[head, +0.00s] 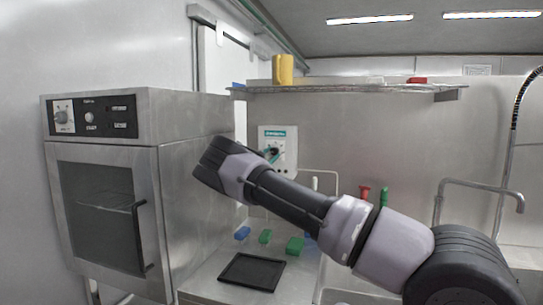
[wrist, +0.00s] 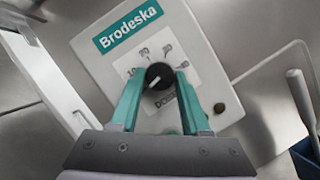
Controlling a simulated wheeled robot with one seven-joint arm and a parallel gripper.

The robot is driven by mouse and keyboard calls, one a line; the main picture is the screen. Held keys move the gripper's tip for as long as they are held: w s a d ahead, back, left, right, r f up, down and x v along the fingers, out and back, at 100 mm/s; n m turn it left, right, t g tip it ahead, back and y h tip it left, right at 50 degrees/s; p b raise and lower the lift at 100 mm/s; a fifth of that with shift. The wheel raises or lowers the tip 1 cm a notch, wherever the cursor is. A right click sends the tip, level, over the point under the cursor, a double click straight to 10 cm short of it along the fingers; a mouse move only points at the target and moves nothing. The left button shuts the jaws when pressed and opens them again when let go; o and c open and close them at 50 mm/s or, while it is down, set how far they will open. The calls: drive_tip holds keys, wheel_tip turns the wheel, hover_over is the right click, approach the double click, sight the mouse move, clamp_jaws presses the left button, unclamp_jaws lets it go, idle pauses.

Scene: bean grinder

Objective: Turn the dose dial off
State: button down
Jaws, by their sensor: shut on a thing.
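The dose dial (wrist: 159,75) is a small black round knob with a white pointer line, on a white Brodeska panel (wrist: 95,72). Numbers are printed around it and a partly covered label sits below. In this tilted view the pointer slants toward the lower left. My gripper (wrist: 157,83) has its teal fingers on either side of the knob, shut on it. In the head view the panel (head: 291,140) is on the back wall, and my arm reaches to the dial from the right, covering part of the panel.
A steel oven (head: 105,200) stands close on the left. A wire shelf (head: 350,88) with a yellow mug (head: 282,69) is above. A black tray (head: 250,272) and green blocks (head: 295,245) lie on the counter below. A tap (head: 480,190) is at right.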

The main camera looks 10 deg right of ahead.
drive_tip(key=shift+c, duration=1.9)
unclamp_jaws()
drive_tip(key=v, duration=1.1)
drive_tip(key=shift+d, duration=0.15)
